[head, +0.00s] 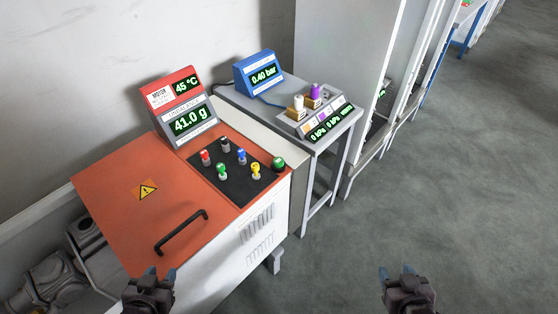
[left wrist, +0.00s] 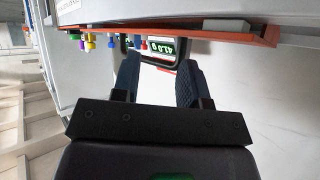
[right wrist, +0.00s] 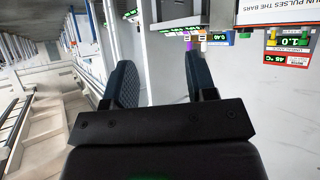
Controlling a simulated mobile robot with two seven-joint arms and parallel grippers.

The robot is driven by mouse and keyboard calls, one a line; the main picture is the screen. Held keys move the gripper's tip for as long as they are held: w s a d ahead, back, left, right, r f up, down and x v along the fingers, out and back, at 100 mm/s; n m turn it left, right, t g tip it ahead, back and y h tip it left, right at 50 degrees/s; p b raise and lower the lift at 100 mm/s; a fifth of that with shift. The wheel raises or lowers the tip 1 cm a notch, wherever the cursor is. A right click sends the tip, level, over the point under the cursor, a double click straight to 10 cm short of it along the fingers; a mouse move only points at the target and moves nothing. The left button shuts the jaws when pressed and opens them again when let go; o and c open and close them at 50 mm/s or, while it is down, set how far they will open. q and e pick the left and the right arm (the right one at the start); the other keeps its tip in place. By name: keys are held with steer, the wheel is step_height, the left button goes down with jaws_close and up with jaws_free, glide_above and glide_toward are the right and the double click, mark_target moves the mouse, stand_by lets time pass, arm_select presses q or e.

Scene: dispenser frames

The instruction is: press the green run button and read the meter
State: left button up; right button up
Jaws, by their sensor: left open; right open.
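The orange-topped machine (head: 115,190) stands at left in the head view. A larger green knob (head: 279,163) sits at the right front corner. I cannot read which green one is marked run. The grey meter (head: 188,121) behind the panel reads 41.0 g. My left gripper (head: 161,272) is open and empty near the machine's front edge, clear of the knobs. My right gripper (head: 396,270) is open and empty over the floor at right.
A red display (head: 173,90) above the meter reads 45 °C. A blue display (head: 260,75) reads 0.40 bar on a grey side table, beside a sloped unit (head: 318,122) with white and purple knobs. A black handle (head: 181,232) rises from the orange lid. The floor at right is free.

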arm_select(q)
steer(key=shift+s+f, duration=0.1)
steer(key=shift+s, duration=0.1)
jaws_close()
steer(key=shift+s, duration=0.15)
steer(key=shift+w, duration=0.25)
stand_by(0.3)
steer(key=shift+s, duration=0.1)
stand_by(0.3)
steer(key=shift+s+f, duration=0.1)
